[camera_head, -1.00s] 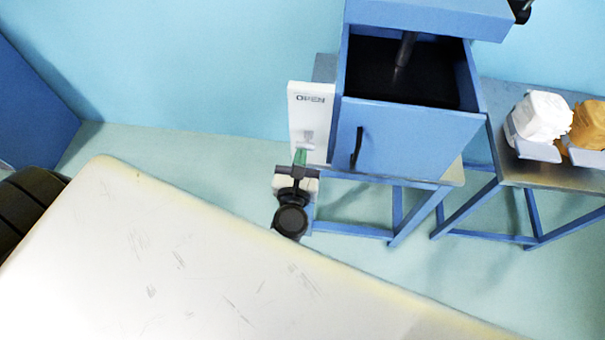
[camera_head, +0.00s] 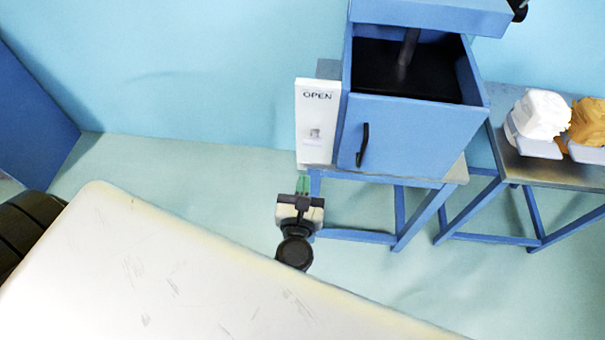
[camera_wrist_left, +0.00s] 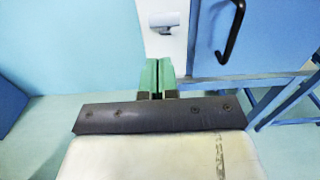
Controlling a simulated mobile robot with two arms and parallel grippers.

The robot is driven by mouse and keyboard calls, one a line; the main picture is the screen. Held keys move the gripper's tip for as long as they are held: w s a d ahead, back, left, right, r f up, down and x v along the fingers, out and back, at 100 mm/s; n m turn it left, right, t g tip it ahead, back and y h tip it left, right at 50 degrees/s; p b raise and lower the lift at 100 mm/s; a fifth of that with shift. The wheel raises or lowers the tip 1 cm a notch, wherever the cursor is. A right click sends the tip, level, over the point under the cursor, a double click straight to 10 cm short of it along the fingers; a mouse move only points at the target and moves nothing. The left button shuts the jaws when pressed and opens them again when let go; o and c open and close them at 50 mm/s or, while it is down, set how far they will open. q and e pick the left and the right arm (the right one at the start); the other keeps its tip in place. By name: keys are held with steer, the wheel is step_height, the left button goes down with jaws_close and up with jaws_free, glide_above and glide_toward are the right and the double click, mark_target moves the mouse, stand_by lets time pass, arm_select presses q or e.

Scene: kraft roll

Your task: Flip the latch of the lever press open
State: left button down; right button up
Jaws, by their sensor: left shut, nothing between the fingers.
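The lever press (camera_head: 415,130) is a blue box with an open top, a dark inside and a black door handle (camera_head: 362,145). On its left side stands a white panel (camera_head: 303,115) marked OPEN. The small grey latch (camera_head: 315,133) sits in the panel's lower half and also shows in the left wrist view (camera_wrist_left: 163,20). My left gripper (camera_head: 303,184) has green fingertips, shut and empty, just below the panel and apart from the latch. The fingers show close together in the left wrist view (camera_wrist_left: 157,76). My right gripper is not in view.
The press stands on a blue-legged stand (camera_head: 400,215). A side table (camera_head: 535,172) at the right bears a white lump (camera_head: 541,113) and a brown lump (camera_head: 588,122). A blue panel (camera_head: 35,125) stands at the far left. Open floor (camera_head: 190,165) lies left of the press.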

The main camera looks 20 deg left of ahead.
arm_select(q)
steer(key=shift+r+v, duration=0.2)
steer(key=shift+v, duration=0.7)
steer(key=shift+r+v, duration=0.2)
steer(key=shift+v, duration=0.75)
steer(key=shift+r+v, duration=0.15)
steer(key=shift+v, duration=0.75)
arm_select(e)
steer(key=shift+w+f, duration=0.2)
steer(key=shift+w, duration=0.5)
